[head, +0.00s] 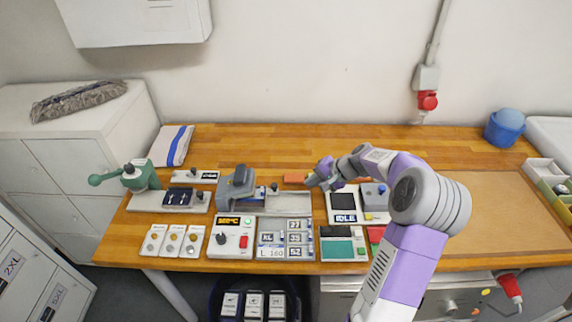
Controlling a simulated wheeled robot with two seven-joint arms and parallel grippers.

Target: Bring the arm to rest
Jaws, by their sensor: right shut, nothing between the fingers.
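My right arm, purple and grey, comes in from the lower right and bends left over the wooden bench (270,139). My right gripper (312,181) is shut and empty. It is above the bench, close to an orange block (295,178) and left of the device with the "IDLE" display (345,217). Whether it touches anything below it I cannot tell. My left gripper is not in view.
Several devices stand on the bench: a green-handled press (139,176), a grey clamp unit (236,188), a control box (232,237) and a size panel (285,238). A blue tub (505,128) stands at the back right. The brown mat (490,210) on the right is clear.

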